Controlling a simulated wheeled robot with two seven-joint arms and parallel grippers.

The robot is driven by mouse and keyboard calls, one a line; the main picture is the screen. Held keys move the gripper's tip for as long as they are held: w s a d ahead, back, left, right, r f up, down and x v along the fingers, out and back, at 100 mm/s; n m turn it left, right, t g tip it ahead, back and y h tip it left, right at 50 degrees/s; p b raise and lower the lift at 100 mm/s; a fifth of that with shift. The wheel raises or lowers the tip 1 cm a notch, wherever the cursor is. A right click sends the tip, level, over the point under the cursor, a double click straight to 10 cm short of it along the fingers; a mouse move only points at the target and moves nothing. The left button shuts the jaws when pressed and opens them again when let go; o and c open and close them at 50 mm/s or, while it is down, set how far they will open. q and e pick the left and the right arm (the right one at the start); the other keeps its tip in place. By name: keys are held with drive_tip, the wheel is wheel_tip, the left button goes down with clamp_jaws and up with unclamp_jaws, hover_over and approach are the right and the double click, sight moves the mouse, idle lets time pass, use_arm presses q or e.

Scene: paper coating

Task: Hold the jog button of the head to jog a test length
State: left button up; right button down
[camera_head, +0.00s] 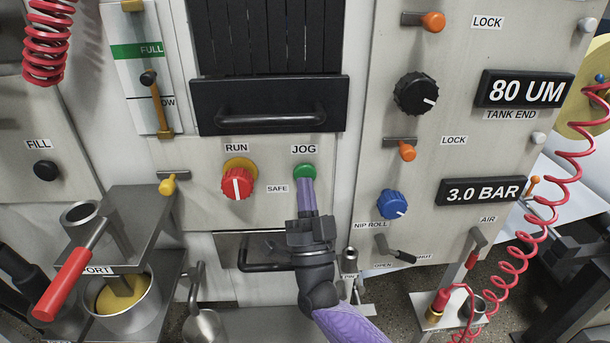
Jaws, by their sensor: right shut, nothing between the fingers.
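The green jog button (304,171) sits on the pale panel under the JOG label (304,150). My right gripper (306,184) comes up from below, and its shut purple fingers point at the button. The fingertips reach the lower edge of the button in the picture; I cannot tell whether they touch or press it. Nothing is between the fingers. My left gripper is not clearly in view.
The red RUN/SAFE knob (237,183) is left of the button. The blue nip roll knob (392,204) is to the right. A black-handled drawer front (268,106) is above. A red-handled lever (72,275) and a cup of yellow material (126,300) stand at lower left.

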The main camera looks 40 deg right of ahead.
use_arm(q)
drive_tip(key=shift+w+f, duration=0.15)
drive_tip(key=shift+w, duration=0.25)
use_arm(e)
drive_tip(key=shift+w+d, duration=0.1)
drive_tip(key=shift+w, duration=0.05)
